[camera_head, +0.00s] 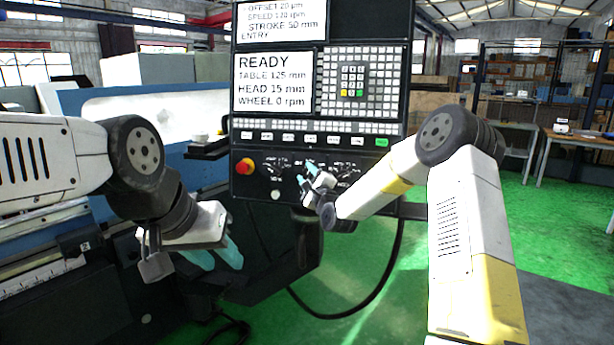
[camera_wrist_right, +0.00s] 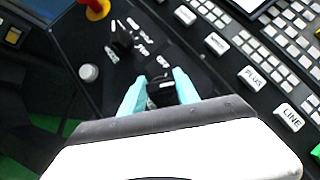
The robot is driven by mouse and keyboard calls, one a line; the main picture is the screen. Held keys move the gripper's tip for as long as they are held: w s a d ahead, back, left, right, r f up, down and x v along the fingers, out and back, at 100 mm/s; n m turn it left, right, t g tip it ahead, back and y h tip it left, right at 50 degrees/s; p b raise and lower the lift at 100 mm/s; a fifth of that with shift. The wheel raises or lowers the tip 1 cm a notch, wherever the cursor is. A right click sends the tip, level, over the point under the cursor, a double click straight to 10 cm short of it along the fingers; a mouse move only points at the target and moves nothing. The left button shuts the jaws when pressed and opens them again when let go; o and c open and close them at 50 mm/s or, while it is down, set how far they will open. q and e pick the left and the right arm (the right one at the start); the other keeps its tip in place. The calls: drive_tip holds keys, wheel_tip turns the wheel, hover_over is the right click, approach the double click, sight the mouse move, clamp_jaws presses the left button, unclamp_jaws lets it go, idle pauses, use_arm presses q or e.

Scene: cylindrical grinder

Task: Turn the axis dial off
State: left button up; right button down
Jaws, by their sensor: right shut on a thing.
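The black control panel (camera_head: 258,185) of the grinder stands in the middle of the head view, with a row of rotary dials on its lower part. My right gripper (camera_head: 308,168) reaches this dial row. In the right wrist view, its two teal fingers (camera_wrist_right: 158,92) are shut on a black dial (camera_wrist_right: 161,86), one on each side. Printed marks surround this dial, too small to read. In the head view, the fingers mostly hide it. My left gripper (camera_head: 217,256) hangs low at the left, empty, its teal fingers apart.
Another black dial (camera_wrist_right: 122,42) sits beside the held one, with a white knob (camera_wrist_right: 89,73) nearby. A red stop button (camera_head: 244,166) is at the panel's left. The screen (camera_head: 275,82) reads READY. A black cable (camera_head: 345,312) loops below over green floor.

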drive_tip(key=n+g, duration=0.2)
drive_tip(key=n, duration=0.1)
drive_tip(key=shift+r+n+g+y, duration=0.1)
drive_tip(key=shift+n+g+y, duration=0.3)
drive_tip(key=n+g, duration=0.2)
drive_tip(key=n, duration=0.1)
drive_tip(key=shift+h, duration=0.3)
drive_tip(key=n+g, duration=0.1)
drive_tip(key=n+g+h, duration=0.1)
drive_tip(key=n, duration=0.1)
drive_tip(key=shift+a+n+h, duration=0.15)
drive_tip(key=shift+n+h, duration=0.15)
drive_tip(key=shift+n+g+h, duration=0.5)
drive_tip(key=c, duration=0.9)
unclamp_jaws()
drive_tip(key=shift+s, duration=0.1)
